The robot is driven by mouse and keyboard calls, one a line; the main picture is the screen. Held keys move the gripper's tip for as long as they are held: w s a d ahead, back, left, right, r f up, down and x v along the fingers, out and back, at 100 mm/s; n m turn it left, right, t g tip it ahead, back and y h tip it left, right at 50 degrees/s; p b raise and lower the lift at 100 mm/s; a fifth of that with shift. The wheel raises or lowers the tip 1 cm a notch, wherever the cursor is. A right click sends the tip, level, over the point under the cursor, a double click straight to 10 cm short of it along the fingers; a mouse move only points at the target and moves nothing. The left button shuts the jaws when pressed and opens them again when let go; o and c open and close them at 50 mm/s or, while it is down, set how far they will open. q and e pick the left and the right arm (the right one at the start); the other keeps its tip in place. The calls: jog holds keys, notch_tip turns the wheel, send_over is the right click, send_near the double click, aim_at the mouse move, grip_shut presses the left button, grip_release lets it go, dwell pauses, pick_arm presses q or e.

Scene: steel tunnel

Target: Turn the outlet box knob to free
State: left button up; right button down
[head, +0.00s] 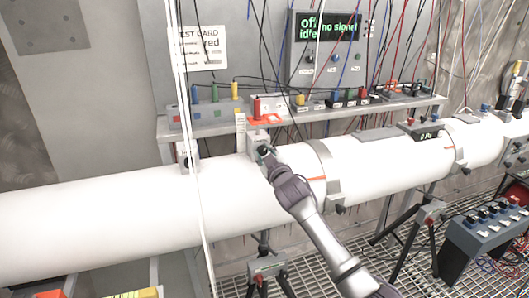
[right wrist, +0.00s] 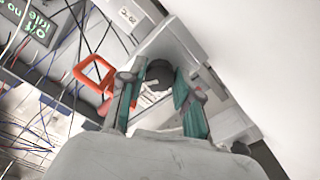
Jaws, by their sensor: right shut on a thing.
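The outlet box (head: 257,137) is a small light grey box on top of the white pipe, near the middle of the head view. In the right wrist view the box (right wrist: 171,42) fills the upper middle, with a dark round knob (right wrist: 159,76) on its face. My right gripper (head: 266,153) reaches the box from the lower right in the head view and covers most of the knob there. In the right wrist view its teal-padded fingers (right wrist: 159,90) stand on either side of the knob, shut on it. Which setting the knob points to cannot be read. My left gripper is not in view.
The white pipe (head: 110,215) runs across the scene. Behind it a shelf (head: 330,113) carries several coloured plugs and modules under hanging cables. An orange-red handle (right wrist: 93,74) is close beside the box. A display panel (head: 328,42) reads "no signal". White cords hang left of the box.

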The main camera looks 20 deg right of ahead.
jog(key=n, duration=0.5)
jog(key=shift+r+p, duration=0.1)
jog(key=shift+p, duration=0.3)
dwell(0.4)
jog(key=c, duration=0.8)
grip_release()
jog(key=s, duration=1.2)
jog(key=shift+d, duration=0.2)
